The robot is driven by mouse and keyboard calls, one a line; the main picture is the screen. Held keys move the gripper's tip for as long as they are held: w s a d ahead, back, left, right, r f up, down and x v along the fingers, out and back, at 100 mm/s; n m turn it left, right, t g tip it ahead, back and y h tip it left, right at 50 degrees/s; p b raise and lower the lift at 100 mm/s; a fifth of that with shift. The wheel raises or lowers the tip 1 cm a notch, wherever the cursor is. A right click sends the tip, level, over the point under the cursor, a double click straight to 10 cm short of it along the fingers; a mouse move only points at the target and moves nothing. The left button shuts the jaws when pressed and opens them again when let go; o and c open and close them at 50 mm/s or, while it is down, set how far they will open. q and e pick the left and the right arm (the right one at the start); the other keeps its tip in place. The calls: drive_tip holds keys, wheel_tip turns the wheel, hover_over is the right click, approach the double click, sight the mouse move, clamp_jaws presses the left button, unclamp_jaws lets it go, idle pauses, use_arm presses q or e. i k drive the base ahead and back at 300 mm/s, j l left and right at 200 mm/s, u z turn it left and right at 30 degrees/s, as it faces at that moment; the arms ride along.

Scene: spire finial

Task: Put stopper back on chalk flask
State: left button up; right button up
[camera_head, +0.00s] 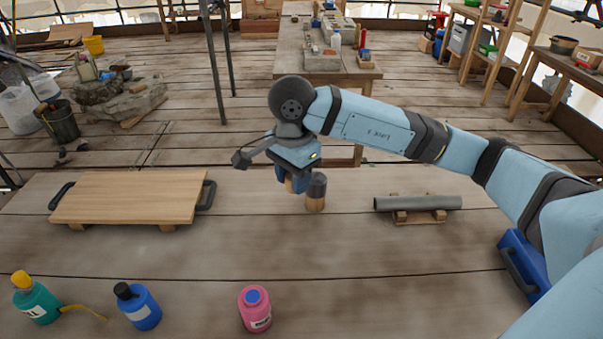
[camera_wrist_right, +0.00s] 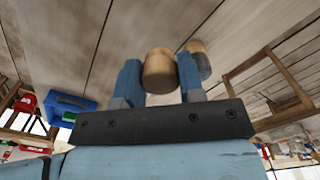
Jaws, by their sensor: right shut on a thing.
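My right gripper (camera_head: 298,183) is low over the middle of the deck, fingers pointing down. In the right wrist view its blue fingers (camera_wrist_right: 160,78) are shut on a tan wooden stopper-like piece (camera_wrist_right: 159,70). In the head view the fingers mostly hide this piece. A wooden cylinder with a dark top (camera_head: 316,194) stands just right of the gripper; it also shows behind one finger in the wrist view (camera_wrist_right: 203,60). I cannot tell whether they touch. No vessel is clearly identifiable as the chalk flask. My left gripper is out of view.
A pink bottle with a blue top (camera_head: 255,309), a blue bottle with a black cap (camera_head: 138,306) and a teal bottle with a yellow cap (camera_head: 36,301) stand in front. A wooden board (camera_head: 130,197) lies left; a grey pipe (camera_head: 418,203) rests on a wooden cradle right.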

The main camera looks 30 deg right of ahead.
sight(254, 304)
drive_tip(key=j+z, duration=0.25)
drive_tip(key=j, duration=0.15)
drive_tip(key=k+j+z, duration=0.15)
drive_tip(key=j+z, duration=0.15)
drive_tip(key=k+j+z, duration=0.25)
drive_tip(key=j+z, duration=0.25)
drive_tip(key=j, duration=0.2)
drive_tip(key=k, duration=0.05)
